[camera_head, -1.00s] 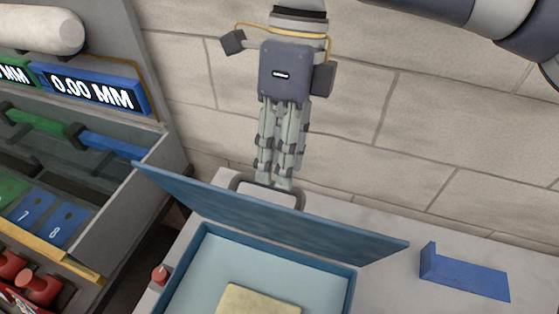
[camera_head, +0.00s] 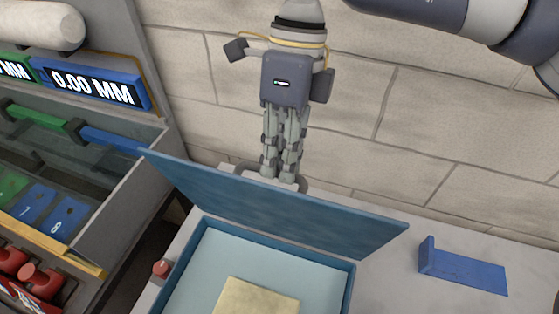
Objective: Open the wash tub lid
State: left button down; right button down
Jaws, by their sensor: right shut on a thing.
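The wash tub (camera_head: 352,290) is a light blue box with a darker blue rim at the bottom middle. Its blue lid (camera_head: 290,210) stands raised and steeply tilted along the tub's far side, so the inside shows. My right gripper (camera_head: 283,176) points down behind the lid's upper edge, shut on the dark grey lid handle (camera_head: 303,184). The lid hides part of the handle and the fingertips' contact. A pale yellow block (camera_head: 258,298) lies in the tub. My left gripper is not in view.
A blue L-shaped bracket (camera_head: 465,271) lies on the grey bench top right of the tub. A red knob (camera_head: 161,268) sits left of it. A cabinet with a display (camera_head: 92,84) and red knobs stands at left. A block wall (camera_head: 450,130) closes the back.

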jog(key=w, duration=0.1)
jog(key=w+d, duration=0.1)
jog(key=w, duration=0.2)
jog(key=shift+w+d+f, duration=0.15)
jog(key=shift+d+f, duration=0.1)
jog(key=shift+b, duration=0.3)
jog(key=c, duration=1.9)
grip_release()
jog(key=shift+f, duration=0.1)
jog(key=shift+c, duration=0.2)
jog(key=shift+o, duration=1.4)
jog(key=shift+w, duration=0.1)
jog(key=shift+r, duration=0.25)
jog(key=v, duration=1.1)
jog(key=shift+r, duration=0.3)
jog(key=shift+w, duration=0.15)
